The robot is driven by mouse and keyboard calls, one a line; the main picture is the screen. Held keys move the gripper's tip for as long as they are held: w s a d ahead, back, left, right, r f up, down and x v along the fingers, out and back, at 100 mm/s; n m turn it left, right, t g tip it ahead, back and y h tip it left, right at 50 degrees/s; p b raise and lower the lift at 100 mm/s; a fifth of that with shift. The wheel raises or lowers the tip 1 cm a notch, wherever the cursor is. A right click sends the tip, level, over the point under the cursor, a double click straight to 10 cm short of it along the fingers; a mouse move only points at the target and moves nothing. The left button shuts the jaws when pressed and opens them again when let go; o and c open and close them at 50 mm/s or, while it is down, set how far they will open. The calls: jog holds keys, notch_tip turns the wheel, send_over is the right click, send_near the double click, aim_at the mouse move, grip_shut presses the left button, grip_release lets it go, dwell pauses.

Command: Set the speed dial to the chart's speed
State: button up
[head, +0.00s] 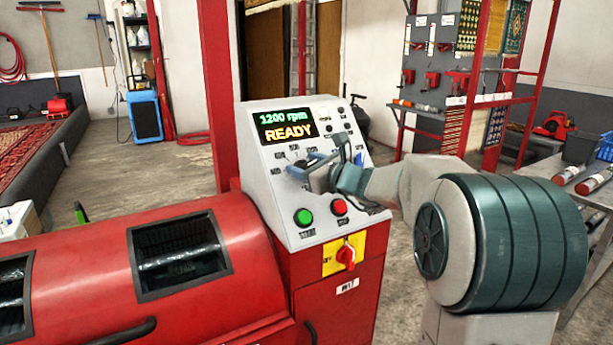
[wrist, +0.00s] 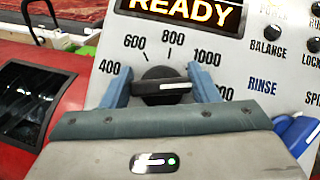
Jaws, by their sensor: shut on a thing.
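The black speed dial (wrist: 160,92) is on the sloped grey control panel (head: 270,215) of a red machine. In the wrist view its scale shows 400, 600, 800 and 1000, and a further number partly hidden by my right finger. The dial's white pointer line points right, towards that partly hidden number. My gripper (wrist: 163,80) has a blue finger on each side of the dial and is shut on it. In the head view my gripper (head: 318,174) covers the dial. The display (head: 284,125) reads "1200 rpm" and "READY". I cannot make out a speed chart.
Below the dial are a green button (head: 303,217), a red button (head: 340,207) and a red rotary switch (head: 346,255) on a yellow plate. Smaller knobs (wrist: 278,32) and a blue part (wrist: 298,132) lie right of the dial. A red post (head: 217,80) stands behind the panel.

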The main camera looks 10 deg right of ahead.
jog(key=shift+m+t+h+b, duration=0.3)
jog(key=shift+m+b, duration=0.2)
jog(key=shift+m, duration=0.3)
jog(key=shift+m+h, duration=0.3)
jog(key=o, duration=1)
jog(key=v, duration=1.3)
jog(key=shift+s+d, duration=0.25)
jog(key=shift+s, duration=0.1)
jog(key=shift+a, duration=0.1)
